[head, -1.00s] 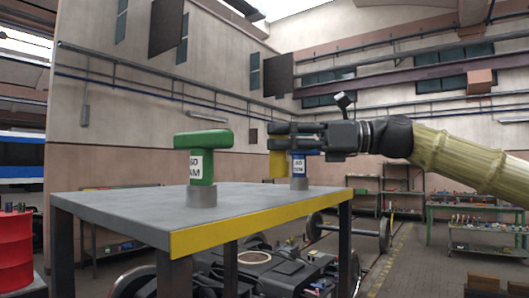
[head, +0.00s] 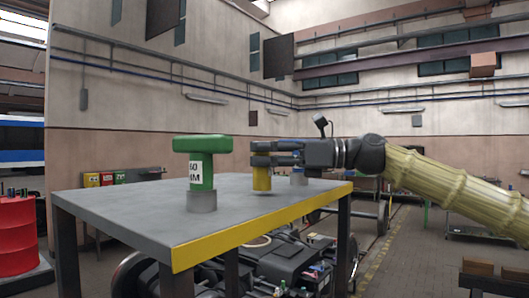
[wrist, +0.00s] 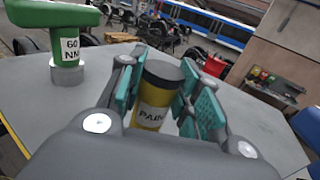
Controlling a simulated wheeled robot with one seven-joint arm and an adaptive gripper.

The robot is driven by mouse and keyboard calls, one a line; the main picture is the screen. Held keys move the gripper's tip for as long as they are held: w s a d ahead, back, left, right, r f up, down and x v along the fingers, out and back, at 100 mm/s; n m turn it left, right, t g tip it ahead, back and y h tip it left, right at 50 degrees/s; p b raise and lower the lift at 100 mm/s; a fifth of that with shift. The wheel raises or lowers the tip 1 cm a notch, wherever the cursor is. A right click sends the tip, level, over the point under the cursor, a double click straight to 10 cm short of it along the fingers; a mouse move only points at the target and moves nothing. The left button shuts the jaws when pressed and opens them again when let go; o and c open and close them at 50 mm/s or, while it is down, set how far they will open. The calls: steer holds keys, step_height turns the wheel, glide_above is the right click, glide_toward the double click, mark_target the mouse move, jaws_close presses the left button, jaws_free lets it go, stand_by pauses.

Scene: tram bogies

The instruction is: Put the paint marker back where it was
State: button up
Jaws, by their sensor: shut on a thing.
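The paint marker is a yellow cylinder with a dark cap and a partly visible "PAIN" label; it is seen in the head view (head: 262,181) and the wrist view (wrist: 149,116). My gripper (head: 265,152) reaches in from the right and is shut on its upper part. The teal finger pads (wrist: 155,88) lie on both sides of it. The marker is upright over the grey table (head: 130,208), its lower end at or just above the top; I cannot tell if it touches. A mark for its former place is not visible.
A green T-shaped tool (head: 202,165) marked "60 NM" stands in a grey holder to the left. A blue tool in a grey base (head: 299,179) is partly hidden behind my gripper. A red drum (head: 17,235) stands left of the table. Bare table top lies around the marker.

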steer(key=shift+s+f, duration=0.1)
steer(key=shift+f, duration=0.25)
steer(key=shift+f, duration=0.15)
steer(key=o, duration=1.1)
steer(key=d+b, duration=0.1)
steer(key=d, duration=0.3)
steer(key=d+b, duration=0.2)
steer(key=d, duration=0.2)
steer(key=s+d+b, duration=0.1)
steer(key=d, duration=0.3)
steer(key=shift+s+b, duration=0.1)
steer(key=shift+b, duration=0.2)
